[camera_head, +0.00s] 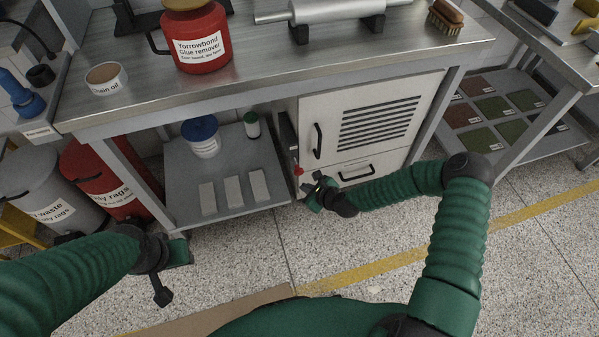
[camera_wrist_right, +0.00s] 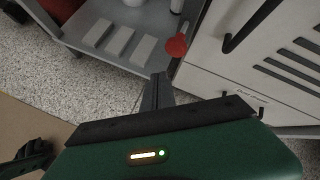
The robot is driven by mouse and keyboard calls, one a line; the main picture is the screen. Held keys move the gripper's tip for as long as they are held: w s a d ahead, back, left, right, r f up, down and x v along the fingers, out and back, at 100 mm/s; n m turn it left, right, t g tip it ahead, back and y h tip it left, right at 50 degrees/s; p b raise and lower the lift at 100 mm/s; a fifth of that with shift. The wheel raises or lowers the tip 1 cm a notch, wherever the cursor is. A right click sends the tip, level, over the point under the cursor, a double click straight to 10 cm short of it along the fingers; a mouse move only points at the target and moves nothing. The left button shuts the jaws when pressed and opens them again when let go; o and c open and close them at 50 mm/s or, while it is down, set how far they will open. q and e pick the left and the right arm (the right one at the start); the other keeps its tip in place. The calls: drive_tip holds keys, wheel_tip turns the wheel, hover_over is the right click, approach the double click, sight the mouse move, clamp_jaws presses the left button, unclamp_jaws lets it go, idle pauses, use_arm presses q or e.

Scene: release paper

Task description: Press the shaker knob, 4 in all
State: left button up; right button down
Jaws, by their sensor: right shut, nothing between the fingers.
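The red shaker knob (camera_head: 298,170) sits at the lower end of a dark upright strip (camera_head: 288,133) on the left side of a pale cabinet (camera_head: 362,112). In the right wrist view the red knob (camera_wrist_right: 177,45) shows just beyond my fingertips. My right gripper (camera_wrist_right: 161,78) is shut and empty, its tips close below the knob in that view; I cannot tell whether they touch it. In the head view my right gripper (camera_head: 316,182) is beside the knob, to its right. My left gripper (camera_head: 172,270) hangs at lower left, away from the cabinet; its jaw state is unclear.
The steel bench (camera_head: 120,112) overhangs the cabinet. A low grey shelf (camera_head: 180,165) left of the knob holds pale blocks (camera_head: 233,190), a blue-lidded tub (camera_head: 201,137) and a green-capped container (camera_head: 252,125). A red bin (camera_head: 100,180) stands further left. Speckled floor in front is mostly clear.

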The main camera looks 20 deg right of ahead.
drive_tip(key=shift+s, duration=1.25)
idle(1.5)
